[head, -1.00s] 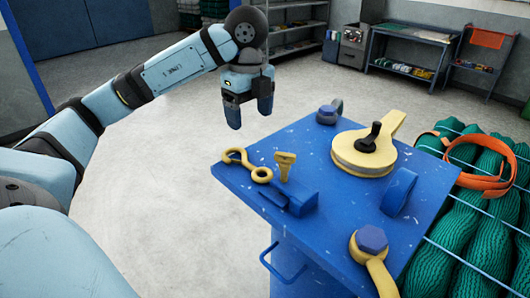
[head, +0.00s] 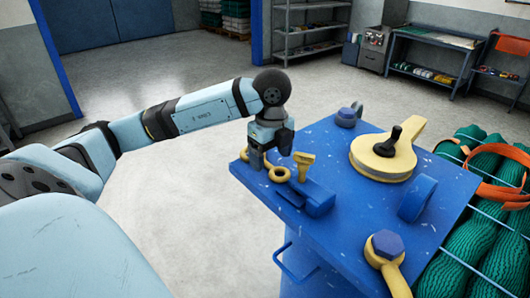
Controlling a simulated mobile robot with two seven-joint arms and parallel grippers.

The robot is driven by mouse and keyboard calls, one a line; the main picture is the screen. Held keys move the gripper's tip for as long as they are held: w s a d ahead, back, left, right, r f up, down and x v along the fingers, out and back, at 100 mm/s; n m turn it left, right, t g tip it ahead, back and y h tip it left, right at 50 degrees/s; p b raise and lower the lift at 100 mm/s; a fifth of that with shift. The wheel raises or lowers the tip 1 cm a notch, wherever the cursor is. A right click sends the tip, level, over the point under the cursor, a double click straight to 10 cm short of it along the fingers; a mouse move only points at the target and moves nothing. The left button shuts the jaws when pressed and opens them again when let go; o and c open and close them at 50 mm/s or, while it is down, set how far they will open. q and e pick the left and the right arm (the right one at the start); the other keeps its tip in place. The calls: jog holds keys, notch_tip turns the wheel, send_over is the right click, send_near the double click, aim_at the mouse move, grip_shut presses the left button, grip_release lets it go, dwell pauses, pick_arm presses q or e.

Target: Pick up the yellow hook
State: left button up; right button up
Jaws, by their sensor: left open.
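The yellow hook (head: 279,175) lies near the left corner of the blue table top (head: 335,148). Its ring end shows, and my left gripper covers most of the rest. My left gripper (head: 269,158) is open and points down over the hook, with its fingers low beside the hook's middle. I cannot tell whether the fingers touch it. My right gripper is out of view.
A small yellow T-shaped piece (head: 304,165) stands close to the hook, by a blue block (head: 319,201). A yellow pulley block (head: 383,157), a blue half-ring (head: 417,198) and shackles occupy the rest. Green nets (head: 487,205) lie at the right.

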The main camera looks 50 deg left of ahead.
pick_arm(q)
notch_tip(320, 180, down, 2)
jog(key=shift+f, duration=0.15)
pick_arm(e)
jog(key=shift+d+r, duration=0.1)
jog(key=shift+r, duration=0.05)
pick_arm(q)
jog(key=c, duration=0.3)
grip_shut()
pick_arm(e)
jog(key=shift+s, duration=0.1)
